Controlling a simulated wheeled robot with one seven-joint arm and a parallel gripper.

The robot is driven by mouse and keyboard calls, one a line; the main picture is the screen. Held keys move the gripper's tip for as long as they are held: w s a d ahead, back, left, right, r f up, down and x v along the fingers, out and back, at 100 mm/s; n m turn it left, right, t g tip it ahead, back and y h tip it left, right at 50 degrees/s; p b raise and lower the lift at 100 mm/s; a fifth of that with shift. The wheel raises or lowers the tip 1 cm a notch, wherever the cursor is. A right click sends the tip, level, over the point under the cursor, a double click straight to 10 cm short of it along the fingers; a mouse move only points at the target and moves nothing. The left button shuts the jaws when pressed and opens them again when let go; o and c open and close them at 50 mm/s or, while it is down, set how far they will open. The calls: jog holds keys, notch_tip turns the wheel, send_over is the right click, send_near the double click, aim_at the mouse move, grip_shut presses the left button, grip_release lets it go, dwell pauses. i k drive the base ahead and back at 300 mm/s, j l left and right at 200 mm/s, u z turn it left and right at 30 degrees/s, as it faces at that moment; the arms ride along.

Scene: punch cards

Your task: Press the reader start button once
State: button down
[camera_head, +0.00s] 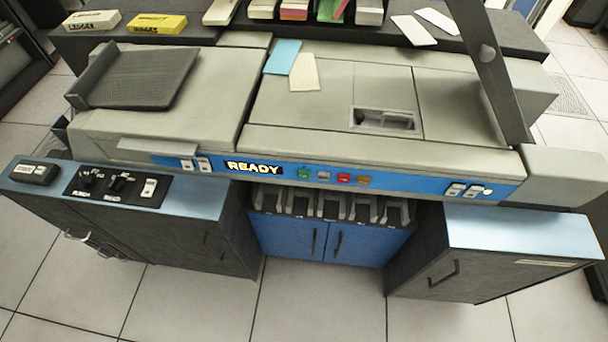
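The card reader (345,148) is a wide beige machine with a blue front strip (410,182). A lit display (253,168) on the strip reads "READY". To its right is a row of small buttons: a green button (304,173), a grey-white button (324,176), a red button (344,179) and an orange-brown button (364,181). Their labels are too small to read, so I cannot confirm which one is start. My gripper does not show in this view.
White switches (195,164) sit left of the display, and more (463,190) at the strip's right end. A blue card (283,56) and a cream card (304,72) lie on top. A dark slanted bar (488,70) rises at the right. The floor in front is clear.

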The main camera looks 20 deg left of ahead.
aim_at(303, 174)
jog(key=j, duration=0.8)
jog(key=k+j, duration=0.15)
jog(key=j, duration=1.5)
jog(key=k+j, duration=0.15)
jog(key=j, duration=0.65)
jog(key=z, duration=0.05)
